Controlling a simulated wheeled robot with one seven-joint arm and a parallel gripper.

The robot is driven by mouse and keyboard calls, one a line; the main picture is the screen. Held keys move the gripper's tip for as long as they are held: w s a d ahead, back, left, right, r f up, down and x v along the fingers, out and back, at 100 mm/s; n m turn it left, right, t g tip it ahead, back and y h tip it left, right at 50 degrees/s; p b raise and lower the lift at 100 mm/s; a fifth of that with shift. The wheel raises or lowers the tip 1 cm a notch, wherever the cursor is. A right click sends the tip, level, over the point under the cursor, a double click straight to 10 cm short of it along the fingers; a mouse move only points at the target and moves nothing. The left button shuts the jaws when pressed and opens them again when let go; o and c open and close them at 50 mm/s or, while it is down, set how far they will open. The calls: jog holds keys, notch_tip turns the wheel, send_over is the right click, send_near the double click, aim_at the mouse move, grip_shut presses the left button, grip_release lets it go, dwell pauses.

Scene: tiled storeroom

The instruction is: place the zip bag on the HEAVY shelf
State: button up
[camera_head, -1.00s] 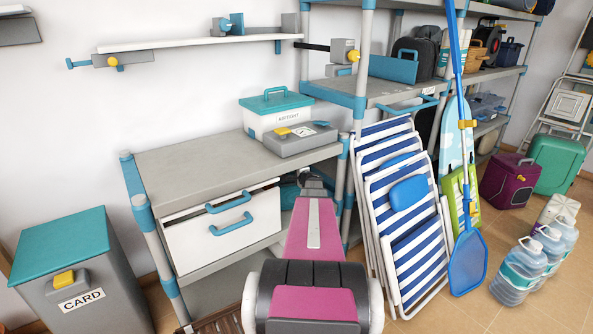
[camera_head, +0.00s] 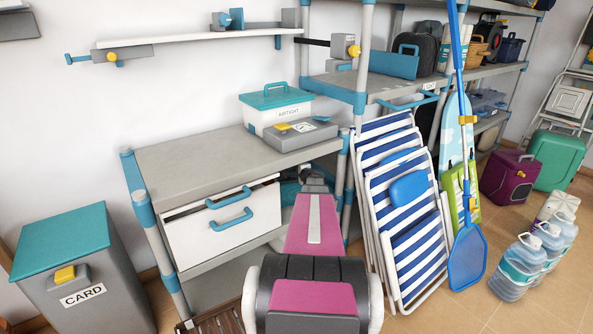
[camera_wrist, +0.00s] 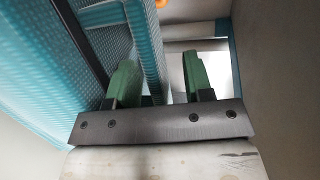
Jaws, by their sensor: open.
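In the wrist view my gripper (camera_wrist: 160,66) is open, with two green fingertips apart. A teal mesh-textured thing (camera_wrist: 40,62) with a dark strip fills the left side. It looks like the zip bag, but I cannot be sure. A teal edge or panel (camera_wrist: 150,45) shows between the fingertips; I cannot tell whether they touch it. In the head view my arm reaches into the right side of the grey shelf unit (camera_head: 190,170), and the fingertips are hidden. A teal thing (camera_head: 289,190) is partly visible beside the arm's end. A small label (camera_head: 429,86) on the other shelf is too small to read surely.
A lidded box (camera_head: 275,115) and a grey case (camera_head: 300,134) stand on the unit's top. A white drawer (camera_head: 190,235) is left of my arm. Folded striped chairs (camera_head: 375,190) and a blue net pole (camera_head: 467,255) lean at right. A CARD bin (camera_head: 60,245) stands left.

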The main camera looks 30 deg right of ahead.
jog(key=d+v, duration=0.1)
jog(key=v, duration=1)
jog(key=shift+a, duration=0.45)
jog(key=shift+s, duration=0.1)
